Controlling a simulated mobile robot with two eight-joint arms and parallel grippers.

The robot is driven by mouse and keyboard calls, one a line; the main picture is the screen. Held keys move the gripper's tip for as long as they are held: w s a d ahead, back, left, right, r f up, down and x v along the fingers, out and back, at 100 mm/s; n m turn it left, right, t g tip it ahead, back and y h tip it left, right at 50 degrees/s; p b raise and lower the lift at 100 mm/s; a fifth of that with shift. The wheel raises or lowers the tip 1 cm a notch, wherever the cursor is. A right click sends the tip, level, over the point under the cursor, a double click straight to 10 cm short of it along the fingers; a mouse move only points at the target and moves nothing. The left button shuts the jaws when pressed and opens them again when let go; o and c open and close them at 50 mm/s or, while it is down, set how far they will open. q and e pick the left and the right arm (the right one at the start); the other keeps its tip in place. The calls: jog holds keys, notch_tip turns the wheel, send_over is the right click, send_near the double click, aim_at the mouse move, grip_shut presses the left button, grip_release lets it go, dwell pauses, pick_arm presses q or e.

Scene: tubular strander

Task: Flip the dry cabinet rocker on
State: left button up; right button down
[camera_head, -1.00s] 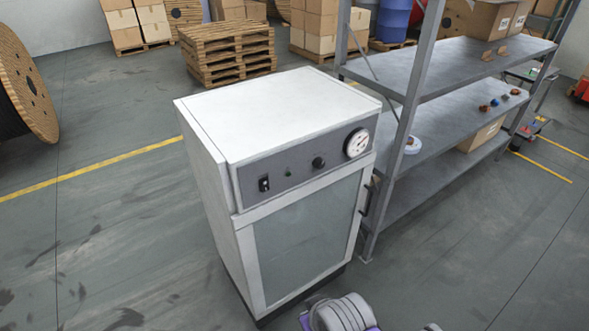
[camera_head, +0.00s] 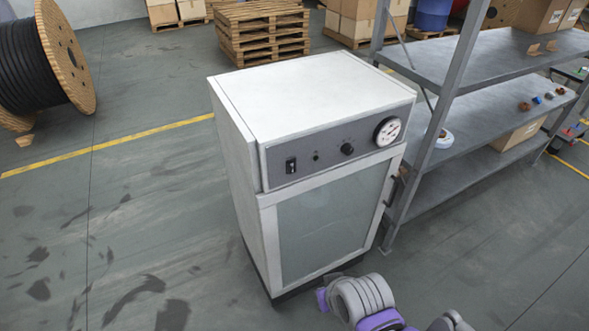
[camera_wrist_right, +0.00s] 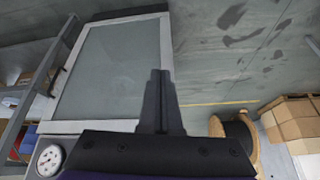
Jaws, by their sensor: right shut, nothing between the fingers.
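The dry cabinet (camera_head: 315,100) is a white box with a grey control panel along its top front and a glass door. The black rocker (camera_head: 291,165) is at the panel's left end; which way it is tipped is too small to tell. A small lamp (camera_head: 316,155), a black knob (camera_head: 347,149) and a round white gauge (camera_head: 387,131) are to its right. My right gripper (camera_wrist_right: 160,74) is shut and empty, in front of the glass door (camera_wrist_right: 110,70) in the right wrist view. The rocker is not visible there. My left gripper is not in view.
A grey metal shelf rack (camera_head: 480,60) stands close on the cabinet's right. Pallets (camera_head: 262,35) and a cable reel (camera_head: 62,60) are behind and to the left.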

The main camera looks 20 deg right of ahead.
pick_arm(q)
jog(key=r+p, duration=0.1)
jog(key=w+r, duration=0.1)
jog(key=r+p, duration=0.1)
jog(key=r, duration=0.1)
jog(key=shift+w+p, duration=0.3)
jog(key=shift+p, duration=0.05)
pick_arm(e)
jog(key=w+d+r+m+t, duration=0.1)
jog(key=w+d+r+m, duration=0.2)
jog(key=w+r+m, duration=0.4)
jog(key=w+d+r+m+t+y, duration=0.1)
jog(key=w+d+r+m+t, duration=0.1)
jog(key=w+r+m, duration=0.6)
jog(key=w+d+r, duration=0.1)
jog(key=w, duration=0.3)
jog(key=shift+r+m, duration=0.25)
jog(key=shift+m, duration=0.05)
jog(key=shift+w, duration=0.1)
